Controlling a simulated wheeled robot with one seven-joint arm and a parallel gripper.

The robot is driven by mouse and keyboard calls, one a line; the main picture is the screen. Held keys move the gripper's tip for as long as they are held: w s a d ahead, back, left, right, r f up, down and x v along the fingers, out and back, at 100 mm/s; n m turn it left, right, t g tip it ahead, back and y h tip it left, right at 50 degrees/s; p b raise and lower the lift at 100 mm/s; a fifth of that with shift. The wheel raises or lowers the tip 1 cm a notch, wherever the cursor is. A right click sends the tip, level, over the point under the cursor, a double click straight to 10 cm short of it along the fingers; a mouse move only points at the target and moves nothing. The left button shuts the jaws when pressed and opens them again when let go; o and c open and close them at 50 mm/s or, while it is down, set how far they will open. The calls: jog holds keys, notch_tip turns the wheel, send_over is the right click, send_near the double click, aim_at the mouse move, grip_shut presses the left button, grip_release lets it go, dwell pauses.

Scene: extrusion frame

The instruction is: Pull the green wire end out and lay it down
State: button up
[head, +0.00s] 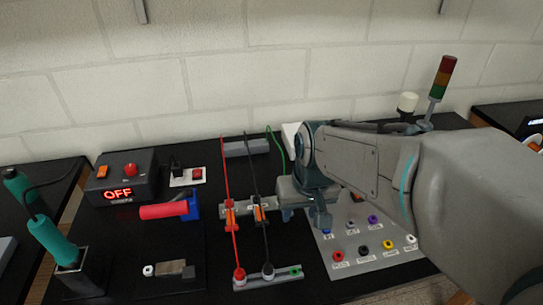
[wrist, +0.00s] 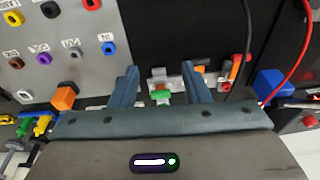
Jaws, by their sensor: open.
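The green wire (head: 276,148) runs down from the back of the bench and disappears behind my gripper in the head view. In the wrist view a short green piece (wrist: 160,95), seemingly its end, shows at a light grey connector block (wrist: 158,82) with an orange lever (wrist: 200,67). My gripper (head: 304,217) is over that block, right of the black wire. In the wrist view my gripper (wrist: 160,72) is open, its fingers on either side of the green piece. I cannot tell whether they touch it. In the head view my arm hides the connection.
The red wire (head: 232,180) and black wire (head: 257,180) run close by on the left. A terminal strip (head: 282,279) with a green socket (head: 296,271) lies in front. A grey panel of coloured sockets (head: 365,258) is at right. Black bench (head: 180,230) is partly clear at left.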

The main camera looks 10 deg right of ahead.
jog(key=shift+g, duration=0.7)
jog(key=w+r+p, duration=0.1)
jog(key=w+p, duration=0.1)
jog(key=w, duration=0.1)
jog(key=w+r+p, duration=0.1)
jog(key=w+p, duration=0.1)
jog(key=w+r+p, duration=0.1)
jog(key=w+p, duration=0.1)
jog(key=w, duration=0.1)
jog(key=shift+w+a, duration=0.1)
jog(key=shift+w, duration=0.2)
jog(key=shift+g, duration=0.3)
jog(key=w+p, duration=0.2)
jog(key=w+f+p, duration=0.1)
jog(key=w+p, duration=0.1)
jog(key=w, duration=0.1)
jog(key=shift+w+f+p, duration=0.1)
jog(key=shift+w+p, duration=0.15)
jog(key=shift+p, duration=0.15)
jog(key=shift+w+d+f, duration=0.2)
jog(key=shift+w, duration=0.1)
jog(key=shift+w+f+p, duration=0.2)
jog(key=shift+w+p, duration=0.05)
jog(key=shift+p, duration=0.05)
notch_tip(320, 180, down, 9)
jog(key=b, duration=0.7)
